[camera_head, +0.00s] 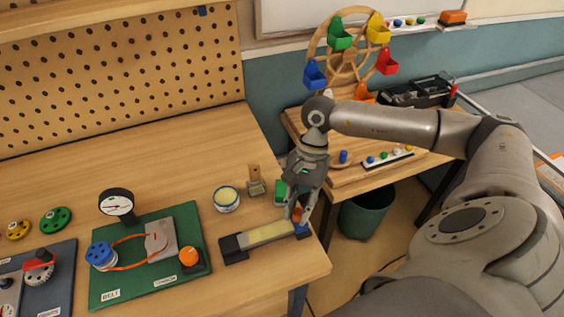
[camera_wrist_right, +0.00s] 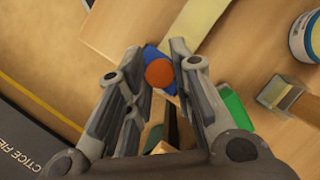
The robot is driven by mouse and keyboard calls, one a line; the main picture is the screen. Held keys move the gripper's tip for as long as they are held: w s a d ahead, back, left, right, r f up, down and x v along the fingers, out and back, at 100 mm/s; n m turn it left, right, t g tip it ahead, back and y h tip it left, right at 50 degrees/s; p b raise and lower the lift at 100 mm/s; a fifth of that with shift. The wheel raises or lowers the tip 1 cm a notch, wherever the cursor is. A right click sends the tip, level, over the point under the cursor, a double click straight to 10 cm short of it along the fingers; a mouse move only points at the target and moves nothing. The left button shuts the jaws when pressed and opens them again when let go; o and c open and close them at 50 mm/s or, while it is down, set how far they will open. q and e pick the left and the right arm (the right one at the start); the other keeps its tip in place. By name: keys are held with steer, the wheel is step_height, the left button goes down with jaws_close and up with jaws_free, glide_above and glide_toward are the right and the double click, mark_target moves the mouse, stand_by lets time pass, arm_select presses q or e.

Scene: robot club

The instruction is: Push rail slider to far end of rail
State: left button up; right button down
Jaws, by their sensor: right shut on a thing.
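The rail (camera_head: 265,234) is a pale strip with a dark block at its left end, near the table's front right corner. The rail slider (camera_head: 303,229) is blue with an orange knob and sits at the rail's right end. In the right wrist view the orange knob (camera_wrist_right: 160,72) lies between the fingers, with the blue slider (camera_wrist_right: 150,54) under it and the pale rail (camera_wrist_right: 205,22) running up and away. My right gripper (camera_head: 303,212) points down and is shut on the knob; its fingers partly hide the slider. My left gripper is not in view.
A round tin (camera_head: 226,205), a small wooden-topped jar (camera_head: 255,187) and a green block (camera_head: 280,191) stand behind the rail. A green belt board (camera_head: 130,285) lies to its left. The table edge is close on the right; a bin (camera_head: 365,215) stands below.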

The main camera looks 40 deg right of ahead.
steer(key=shift+d, duration=0.2)
steer(key=c, duration=1.3)
jaws_free()
steer(key=shift+o, duration=0.2)
steer(key=v, duration=1.2)
